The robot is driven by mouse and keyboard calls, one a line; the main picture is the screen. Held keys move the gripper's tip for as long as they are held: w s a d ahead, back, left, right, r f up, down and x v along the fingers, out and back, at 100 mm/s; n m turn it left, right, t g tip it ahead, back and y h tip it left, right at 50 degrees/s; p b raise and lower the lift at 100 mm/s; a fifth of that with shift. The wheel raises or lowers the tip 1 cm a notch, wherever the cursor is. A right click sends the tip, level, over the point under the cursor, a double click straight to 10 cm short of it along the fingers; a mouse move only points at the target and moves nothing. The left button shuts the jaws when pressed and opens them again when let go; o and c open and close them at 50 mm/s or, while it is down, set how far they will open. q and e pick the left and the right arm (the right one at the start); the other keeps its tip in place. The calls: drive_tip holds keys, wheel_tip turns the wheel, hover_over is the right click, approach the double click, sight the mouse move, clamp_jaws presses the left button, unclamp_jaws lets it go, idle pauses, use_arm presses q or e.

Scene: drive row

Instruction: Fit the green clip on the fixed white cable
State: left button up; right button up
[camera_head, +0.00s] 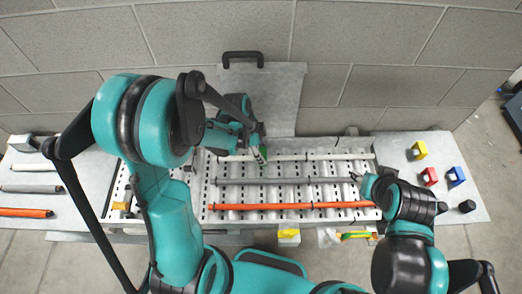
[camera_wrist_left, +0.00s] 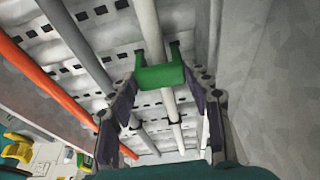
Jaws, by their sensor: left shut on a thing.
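The green clip (camera_wrist_left: 160,77) sits between the fingertips of my left gripper (camera_wrist_left: 160,88) in the left wrist view, and the gripper is shut on it. The white cable (camera_wrist_left: 148,32) runs lengthwise past the clip and shows above and below it. I cannot tell whether the clip is around the cable or only over it. In the head view my left gripper (camera_head: 260,153) is at the back left of the perforated tray, and the clip is hardly visible there. My right gripper (camera_head: 360,181) is at the tray's right end near the grey and orange cables; its fingers are too small to read.
A grey cable (camera_head: 285,181) and an orange cable (camera_head: 290,206) lie along the tray. Yellow (camera_head: 419,150), red (camera_head: 429,176) and blue (camera_head: 456,175) pieces and a black cylinder (camera_head: 467,206) stand on the right table. Spare rods lie at left. A grey panel (camera_head: 282,100) rises behind.

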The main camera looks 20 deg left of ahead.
use_arm(q)
drive_tip(key=o, duration=0.6)
drive_tip(key=shift+w+f, duration=0.1)
drive_tip(key=shift+o, duration=0.2)
drive_tip(key=p+v, duration=0.1)
drive_tip(key=v, duration=1.1)
drive_tip(key=s+a+r+n+t+y, duration=0.1)
drive_tip(key=s+r+n+t+y, duration=0.2)
drive_tip(key=n, duration=1.1)
drive_tip(key=shift+s+a+r+n+t, duration=0.35)
drive_tip(key=shift+s+r+t, duration=1.3)
drive_tip(key=shift+s, duration=1.65)
drive_tip(key=shift+f, duration=0.1)
